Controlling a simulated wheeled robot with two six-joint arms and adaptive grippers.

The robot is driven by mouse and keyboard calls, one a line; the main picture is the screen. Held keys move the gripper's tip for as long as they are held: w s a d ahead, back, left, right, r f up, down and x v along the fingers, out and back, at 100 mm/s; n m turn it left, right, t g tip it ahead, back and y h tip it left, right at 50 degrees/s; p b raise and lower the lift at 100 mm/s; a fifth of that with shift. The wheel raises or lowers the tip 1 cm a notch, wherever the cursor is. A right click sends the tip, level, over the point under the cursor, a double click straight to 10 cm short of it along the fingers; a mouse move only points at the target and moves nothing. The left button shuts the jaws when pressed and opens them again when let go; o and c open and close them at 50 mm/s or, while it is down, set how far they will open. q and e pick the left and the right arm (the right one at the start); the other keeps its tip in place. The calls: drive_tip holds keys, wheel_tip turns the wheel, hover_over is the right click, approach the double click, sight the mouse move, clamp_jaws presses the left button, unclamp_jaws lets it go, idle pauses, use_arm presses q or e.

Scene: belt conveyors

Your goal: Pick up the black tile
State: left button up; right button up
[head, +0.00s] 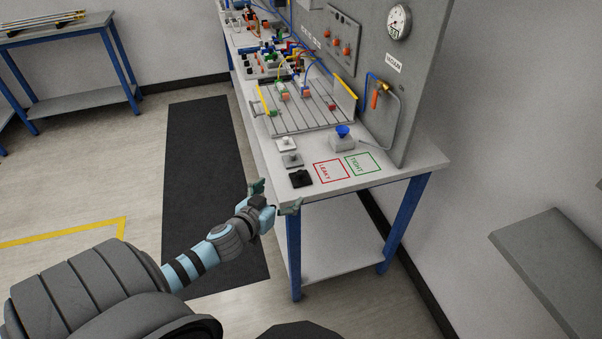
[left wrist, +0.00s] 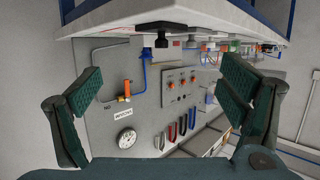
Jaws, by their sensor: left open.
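The black tile (head: 301,180) lies flat near the front corner of the bench, with a small knob on top. A grey tile (head: 291,160) and a white tile (head: 286,144) lie behind it in a row. My left gripper (head: 274,197) is open and empty beside the bench's front left edge, short of the black tile and apart from it. In the left wrist view, the bench appears upside down; a dark knobbed piece at its edge, which looks like the black tile (left wrist: 160,27), shows above and between the spread fingers (left wrist: 165,88). My right gripper is out of view.
The bench top (head: 400,167) carries a red LEAKY square (head: 332,171) and a green TIGHT square (head: 363,163) right of the tiles. A fixture with a blue top (head: 342,131) and a slotted plate (head: 305,106) stand behind. A grey panel (head: 405,70) rises at the bench's right side.

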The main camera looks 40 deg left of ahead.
sight(299, 175)
use_arm(q)
drive_tip(key=x, duration=0.7)
drive_tip(key=shift+w+p, duration=0.1)
drive_tip(key=shift+p, duration=0.2)
drive_tip(key=b+x, duration=0.2)
drive_tip(key=x, duration=0.2)
drive_tip(key=shift+a+f+b, duration=0.1)
drive_tip(key=shift+b, duration=0.25)
drive_tip(key=shift+w, duration=0.2)
drive_tip(key=shift+a, duration=0.1)
drive_tip(key=shift+c, duration=0.5)
drive_tip(key=c, duration=1.7)
